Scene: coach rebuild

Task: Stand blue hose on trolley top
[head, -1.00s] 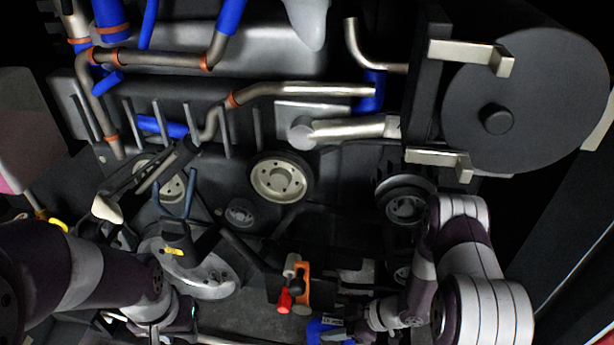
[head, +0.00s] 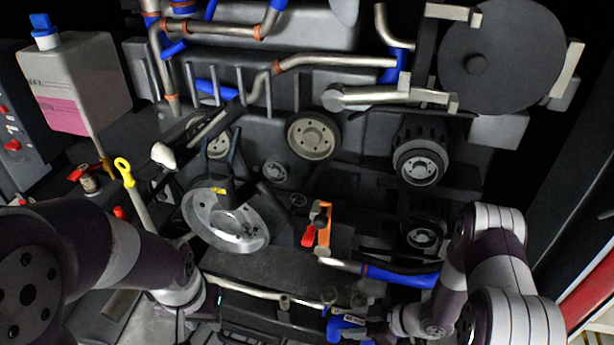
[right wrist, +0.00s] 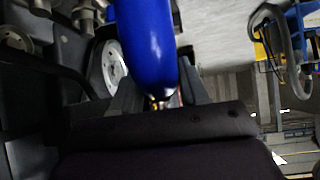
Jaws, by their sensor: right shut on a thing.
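A blue hose (head: 345,328) is at the bottom of the head view, at the tip of my right arm. My right gripper (head: 372,326) is shut on it. In the right wrist view the blue hose (right wrist: 145,45) rises large from between the dark fingers of my right gripper (right wrist: 165,97). My left arm comes in from the left of the head view, and its wrist ends near the bottom edge. The fingers of my left gripper (head: 182,328) are dark and unclear there. I cannot make out the trolley top for certain in either view.
The engine with pulleys (head: 313,135) and metal pipes fills the back. Another blue hose (head: 400,276) sits on a pipe just above my right gripper. An orange-and-red part (head: 321,228) stands in the middle. A coolant tank (head: 75,85) and yellow-ringed dipstick (head: 123,168) are at left.

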